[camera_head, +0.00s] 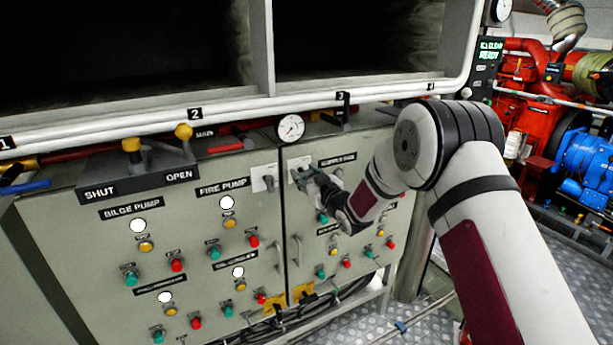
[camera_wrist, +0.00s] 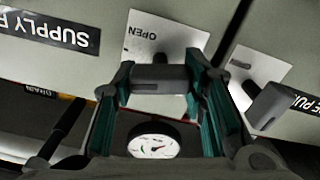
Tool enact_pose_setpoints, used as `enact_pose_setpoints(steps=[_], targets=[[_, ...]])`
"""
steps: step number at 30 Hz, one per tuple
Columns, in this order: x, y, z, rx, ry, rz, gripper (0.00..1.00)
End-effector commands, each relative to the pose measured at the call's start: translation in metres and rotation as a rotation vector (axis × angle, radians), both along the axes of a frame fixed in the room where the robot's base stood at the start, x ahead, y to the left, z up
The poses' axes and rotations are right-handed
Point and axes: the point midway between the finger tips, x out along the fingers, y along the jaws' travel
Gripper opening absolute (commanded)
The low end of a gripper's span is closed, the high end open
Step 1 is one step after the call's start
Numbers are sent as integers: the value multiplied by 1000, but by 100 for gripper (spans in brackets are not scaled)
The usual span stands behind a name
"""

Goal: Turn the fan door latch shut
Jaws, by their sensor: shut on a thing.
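The fan door latch is a dark grey bar handle (camera_wrist: 160,79) on a pale plate marked OPEN (camera_wrist: 150,22), beside the SUPPLY F... label (camera_wrist: 48,31). My gripper (camera_wrist: 161,66) is shut on this handle, with one teal-lined finger at each end of it. In the wrist view the handle lies crosswise between the fingers. In the head view my gripper (camera_head: 314,180) is at the upper left of the right-hand cabinet door, over the latch plate (camera_head: 298,164). The gripper hides most of the handle there.
A second latch (camera_head: 268,179) sits close by on the fire pump door; its handle (camera_wrist: 267,106) stands beside my right finger in the wrist view. A round gauge (camera_head: 290,128) and white pipes (camera_head: 230,109) are above. A door pull (camera_head: 297,250) is below.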

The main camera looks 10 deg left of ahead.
Motion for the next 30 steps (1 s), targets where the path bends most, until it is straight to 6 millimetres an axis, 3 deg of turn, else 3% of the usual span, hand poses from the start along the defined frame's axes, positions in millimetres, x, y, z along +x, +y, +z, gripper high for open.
enact_pose_setpoints(steps=[30], targets=[[-2, 4, -3, -794, -540, 2, 11]])
